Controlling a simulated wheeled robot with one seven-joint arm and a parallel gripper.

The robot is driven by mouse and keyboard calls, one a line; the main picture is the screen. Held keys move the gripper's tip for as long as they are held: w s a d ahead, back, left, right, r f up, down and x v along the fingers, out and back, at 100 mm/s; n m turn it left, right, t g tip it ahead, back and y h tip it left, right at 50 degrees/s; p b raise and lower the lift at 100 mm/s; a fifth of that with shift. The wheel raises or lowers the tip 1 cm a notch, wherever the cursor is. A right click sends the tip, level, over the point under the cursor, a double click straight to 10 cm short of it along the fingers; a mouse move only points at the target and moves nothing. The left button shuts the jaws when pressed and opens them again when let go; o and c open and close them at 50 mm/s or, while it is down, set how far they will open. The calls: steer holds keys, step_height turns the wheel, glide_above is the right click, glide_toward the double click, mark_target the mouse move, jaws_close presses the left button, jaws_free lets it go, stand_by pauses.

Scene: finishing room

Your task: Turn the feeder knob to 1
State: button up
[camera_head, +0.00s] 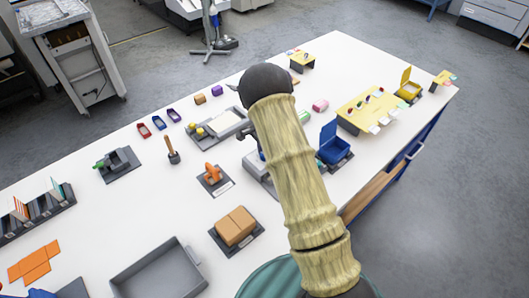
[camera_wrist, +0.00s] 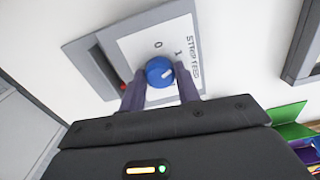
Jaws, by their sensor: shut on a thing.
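The feeder knob (camera_wrist: 160,72) is round and blue in the wrist view, on a white plate (camera_wrist: 135,50) with a grey surround. The plate reads "STRIP FEED", with a 0 above the knob and a 1 to its upper right. A short white mark shows on the right part of the knob's face; I cannot tell whether it lines up exactly with the 1. My gripper (camera_wrist: 161,88) is shut on the knob, one finger on each side. In the head view my arm hides the gripper and the knob; part of a grey device (camera_head: 257,168) shows beside the arm.
A grey tray (camera_head: 158,275) lies in front. A green item (camera_wrist: 287,112) shows in the wrist view.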

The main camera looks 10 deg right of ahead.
steer(key=o, duration=1)
steer(key=shift+r, duration=0.15)
step_height(320, 180, up, 17)
steer(key=b, duration=0.4)
steer(key=shift+r, duration=0.1)
steer(key=s+n+t, duration=0.1)
steer(key=s+n, duration=0.3)
steer(key=s, duration=0.5)
steer(key=s+f+n, duration=0.1)
steer(key=s+n, duration=0.4)
steer(key=s, duration=0.4)
steer(key=s+f+n+t, duration=0.1)
steer(key=s+n, duration=0.3)
steer(key=s, duration=0.4)
steer(key=shift+s+d+t, duration=0.2)
steer(key=shift+s+t, duration=0.1)
steer(key=shift+s, duration=0.1)
